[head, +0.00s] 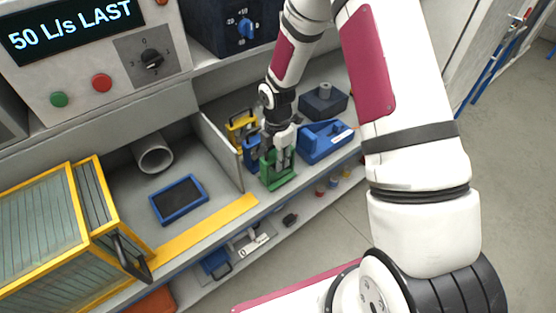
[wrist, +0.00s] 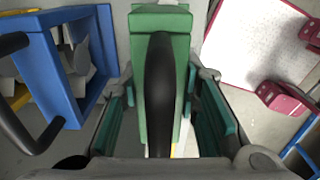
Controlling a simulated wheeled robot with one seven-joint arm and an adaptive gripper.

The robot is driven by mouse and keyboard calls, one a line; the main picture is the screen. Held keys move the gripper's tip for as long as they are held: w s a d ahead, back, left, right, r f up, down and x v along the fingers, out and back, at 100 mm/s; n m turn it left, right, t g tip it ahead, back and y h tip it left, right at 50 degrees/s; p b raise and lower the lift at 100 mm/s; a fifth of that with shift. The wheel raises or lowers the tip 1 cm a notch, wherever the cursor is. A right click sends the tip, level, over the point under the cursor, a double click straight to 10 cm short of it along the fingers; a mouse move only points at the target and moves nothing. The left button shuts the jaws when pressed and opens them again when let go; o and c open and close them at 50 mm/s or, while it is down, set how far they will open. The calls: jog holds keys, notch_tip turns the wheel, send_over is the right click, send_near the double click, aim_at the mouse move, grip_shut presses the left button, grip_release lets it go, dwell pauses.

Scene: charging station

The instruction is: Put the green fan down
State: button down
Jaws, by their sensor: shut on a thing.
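The green fan (head: 278,177) is upright at the front of the counter, right of the low divider. My gripper (head: 279,148) is above it and shut on its black handle. In the wrist view the green fan (wrist: 143,22) fills the middle, its dark handle running between the teal finger pads of my gripper (wrist: 165,112). The fingers hide part of the fan. I cannot tell whether its base touches the counter.
A blue fan (wrist: 68,65) stands close on the left, with a yellow fan (head: 241,123) behind it. A blue case (head: 325,143) is close on the right, with a dark box (head: 323,100) behind. The divider (head: 220,150) borders a bay with a blue-framed panel (head: 179,199).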

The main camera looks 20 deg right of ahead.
jog(key=shift+f, duration=0.6)
jog(key=shift+f, duration=0.15)
jog(key=c, duration=1.2)
grip_release()
